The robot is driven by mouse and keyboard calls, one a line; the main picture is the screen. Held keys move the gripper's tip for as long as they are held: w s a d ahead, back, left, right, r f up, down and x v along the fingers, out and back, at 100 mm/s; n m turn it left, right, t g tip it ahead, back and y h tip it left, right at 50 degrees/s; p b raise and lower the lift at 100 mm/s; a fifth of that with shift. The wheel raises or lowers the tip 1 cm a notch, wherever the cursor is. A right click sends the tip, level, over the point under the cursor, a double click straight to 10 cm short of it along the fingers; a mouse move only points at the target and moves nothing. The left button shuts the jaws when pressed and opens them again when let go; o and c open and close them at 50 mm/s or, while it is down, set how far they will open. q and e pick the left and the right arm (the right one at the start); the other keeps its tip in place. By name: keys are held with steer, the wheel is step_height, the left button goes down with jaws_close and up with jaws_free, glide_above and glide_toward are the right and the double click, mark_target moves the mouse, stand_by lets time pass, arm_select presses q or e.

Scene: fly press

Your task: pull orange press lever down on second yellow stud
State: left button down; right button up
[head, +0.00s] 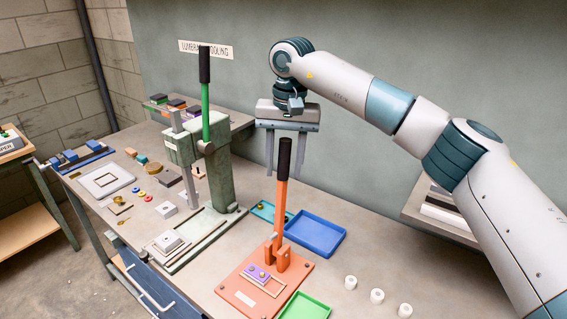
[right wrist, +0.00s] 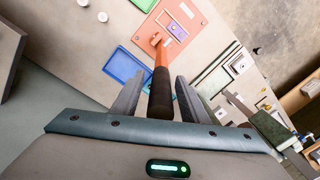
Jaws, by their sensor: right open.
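The orange press (head: 300,270) stands on the bench at the front centre, with a purple piece (head: 257,276) on its base. The orange lever (head: 280,208) stands nearly upright and ends in a black grip (head: 285,155). My right gripper (head: 285,172) points down from above, open, with the black grip between its fingers in the picture. The right wrist view also shows the grip (right wrist: 161,96) between the two spread fingers, with gaps on both sides. My left gripper is not in view.
A green press (head: 222,175) with its own upright lever stands to the left. A blue tray (head: 315,235), a green tray (head: 305,308) and a teal tray (head: 262,207) lie near the orange press. White cylinders (head: 377,296) stand to the right. Small parts cover the left bench.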

steer(key=shift+f, duration=0.55)
steer(key=shift+a, duration=0.1)
steer(key=shift+c, duration=0.6)
jaws_close()
